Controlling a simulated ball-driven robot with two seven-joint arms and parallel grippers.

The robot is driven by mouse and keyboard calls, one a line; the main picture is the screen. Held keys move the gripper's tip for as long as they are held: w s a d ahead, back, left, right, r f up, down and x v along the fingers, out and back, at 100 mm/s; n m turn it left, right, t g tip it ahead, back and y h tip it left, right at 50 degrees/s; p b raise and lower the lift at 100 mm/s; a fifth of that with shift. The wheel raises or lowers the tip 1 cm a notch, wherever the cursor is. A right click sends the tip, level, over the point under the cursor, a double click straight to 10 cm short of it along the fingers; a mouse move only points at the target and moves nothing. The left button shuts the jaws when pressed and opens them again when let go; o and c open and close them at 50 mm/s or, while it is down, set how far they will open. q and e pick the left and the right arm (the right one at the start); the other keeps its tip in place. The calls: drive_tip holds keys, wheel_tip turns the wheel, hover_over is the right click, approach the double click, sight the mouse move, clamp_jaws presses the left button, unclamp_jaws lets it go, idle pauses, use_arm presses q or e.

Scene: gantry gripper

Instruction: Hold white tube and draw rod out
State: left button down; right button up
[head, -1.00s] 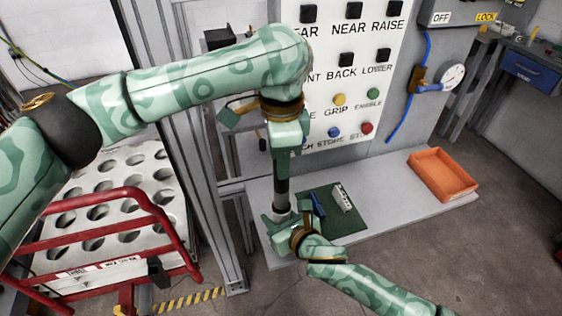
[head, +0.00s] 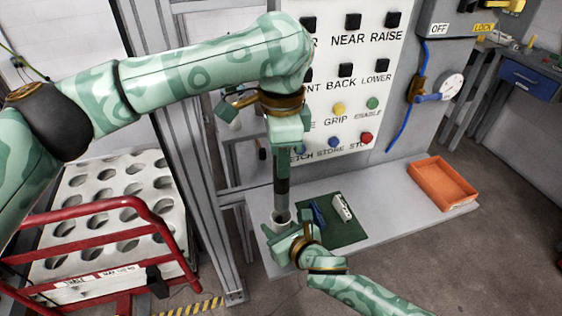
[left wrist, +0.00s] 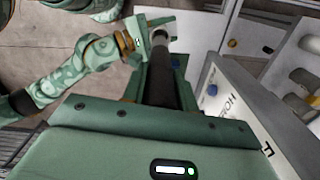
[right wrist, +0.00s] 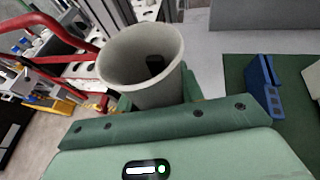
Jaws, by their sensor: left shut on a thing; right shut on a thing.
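My left gripper (head: 283,165) is shut on the dark upright rod (head: 282,187), above the white tube. The rod also shows in the left wrist view (left wrist: 160,85), running from the jaws toward the tube. My right gripper (head: 291,245) is shut on the white tube (head: 280,217) below it. In the right wrist view, the tube (right wrist: 160,95) stands slightly tilted with its round mouth open. A small dark patch shows inside, but no rod stands out of that mouth. I cannot tell exactly how the rod's lower end lies against the tube rim.
A green mat (head: 350,232) with a blue item (head: 317,213) and a white block (head: 342,207) lies on the grey shelf (head: 385,203). An orange tray (head: 443,185) is at its right end. A button panel (head: 350,75) and a metal post (head: 185,130) stand close behind.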

idle(0.3)
drive_tip(key=o, duration=1.1)
drive_tip(key=shift+c, duration=0.2)
